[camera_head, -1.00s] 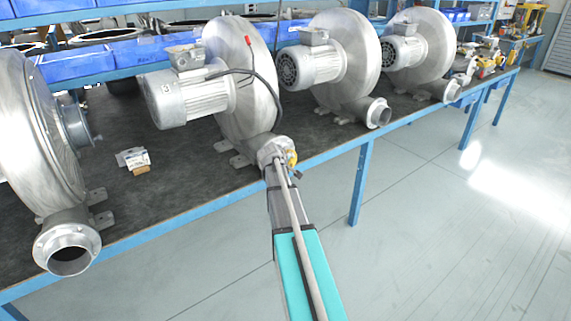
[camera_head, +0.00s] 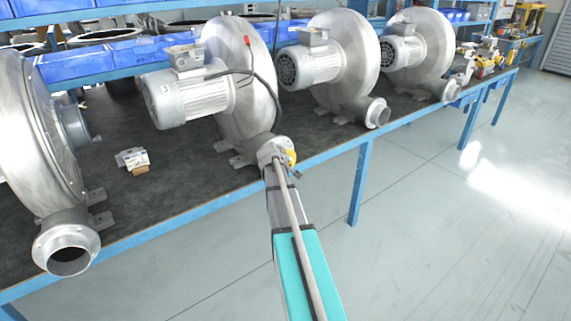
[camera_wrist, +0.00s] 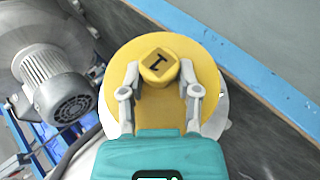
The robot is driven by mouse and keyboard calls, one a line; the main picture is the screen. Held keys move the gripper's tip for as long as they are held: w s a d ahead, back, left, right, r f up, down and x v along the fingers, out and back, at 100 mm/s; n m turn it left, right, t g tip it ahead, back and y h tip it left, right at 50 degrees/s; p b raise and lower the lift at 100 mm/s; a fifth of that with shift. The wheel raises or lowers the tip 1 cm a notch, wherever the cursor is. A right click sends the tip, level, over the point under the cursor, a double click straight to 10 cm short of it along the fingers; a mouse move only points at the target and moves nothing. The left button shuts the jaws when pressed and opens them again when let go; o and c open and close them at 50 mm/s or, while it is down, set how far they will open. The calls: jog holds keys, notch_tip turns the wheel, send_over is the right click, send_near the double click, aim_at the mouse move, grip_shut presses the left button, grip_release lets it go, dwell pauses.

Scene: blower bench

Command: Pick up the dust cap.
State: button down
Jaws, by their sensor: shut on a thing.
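The dust cap is a yellow disc (camera_wrist: 200,62) with a raised knob (camera_wrist: 158,66) marked with a black symbol. It fills the middle of the wrist view and lies over a pale metal flange. My gripper (camera_wrist: 159,80) has its two fingers on either side of the knob, shut on it. In the head view, a small yellow part of the dust cap (camera_head: 291,157) shows at the outlet of the second blower (camera_head: 240,80). My arm hides most of the cap there, and whether it still touches the outlet is unclear.
Other blowers stand on the dark bench, one at the left (camera_head: 30,130) and two farther right (camera_head: 350,65) (camera_head: 425,50). A small silver packet (camera_head: 131,157) lies on the bench. A blue edge (camera_head: 200,208) runs along the bench front, with clear floor beyond.

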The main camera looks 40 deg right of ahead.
jog(key=shift+s+r, duration=0.1)
jog(key=shift+r, duration=0.05)
jog(key=shift+s+r+p, duration=0.55)
jog(key=shift+r+p, duration=0.1)
jog(key=shift+p, duration=0.3)
jog(key=s+r+p, duration=0.6)
jog(key=s, duration=0.6)
jog(key=shift+s+r, duration=0.2)
jog(key=shift+s, duration=0.15)
notch_tip(320, 180, up, 4)
jog(key=p, duration=0.4)
jog(key=shift+r, duration=0.15)
jog(key=shift+s, duration=0.1)
